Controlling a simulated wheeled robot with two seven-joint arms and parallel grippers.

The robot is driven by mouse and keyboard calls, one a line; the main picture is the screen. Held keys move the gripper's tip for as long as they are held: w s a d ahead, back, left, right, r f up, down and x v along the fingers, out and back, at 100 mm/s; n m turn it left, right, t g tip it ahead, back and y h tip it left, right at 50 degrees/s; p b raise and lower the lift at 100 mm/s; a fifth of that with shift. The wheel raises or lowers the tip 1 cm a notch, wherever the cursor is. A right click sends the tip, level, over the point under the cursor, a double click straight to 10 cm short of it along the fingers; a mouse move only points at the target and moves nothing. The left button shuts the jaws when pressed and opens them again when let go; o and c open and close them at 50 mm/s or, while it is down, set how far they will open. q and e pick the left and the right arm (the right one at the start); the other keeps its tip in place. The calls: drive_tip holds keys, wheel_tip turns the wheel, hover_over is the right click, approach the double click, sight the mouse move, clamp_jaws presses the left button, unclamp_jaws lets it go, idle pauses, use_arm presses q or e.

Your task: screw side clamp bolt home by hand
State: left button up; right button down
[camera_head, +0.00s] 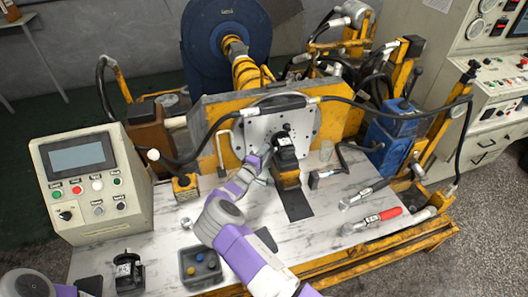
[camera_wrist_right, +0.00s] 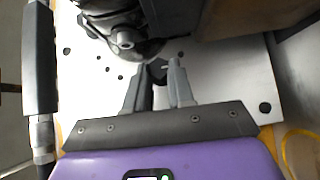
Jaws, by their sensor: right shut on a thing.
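The black hydraulic motor (camera_head: 285,152) sits at the front of the grey round-holed plate (camera_head: 305,118), above a yellow block. My right gripper (camera_head: 265,152) reaches up to the motor's left side. In the right wrist view my gripper (camera_wrist_right: 160,72) has its two grey fingers close together, shut on the small dark side clamp bolt (camera_wrist_right: 158,66) beside the motor's dark housing (camera_wrist_right: 125,35). The fingers hide part of the bolt, so I cannot tell how deep it sits. My left arm shows only at the bottom left corner; its gripper does not show.
A control box (camera_head: 95,180) stands at left. A grey bin (camera_head: 200,268) and a second black motor-like part (camera_head: 128,270) lie at the front. Torque wrenches, one with a red grip (camera_head: 375,220), lie at right. A black hose (camera_head: 185,150) arches near the plate.

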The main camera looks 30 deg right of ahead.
drive_tip(key=c, duration=1)
unclamp_jaws()
drive_tip(key=shift+o, duration=0.2)
drive_tip(key=shift+a, duration=0.1)
drive_tip(key=p+v, duration=0.1)
drive_tip(key=v, duration=0.6)
drive_tip(key=shift+s+a, duration=0.15)
drive_tip(key=shift+s, duration=0.05)
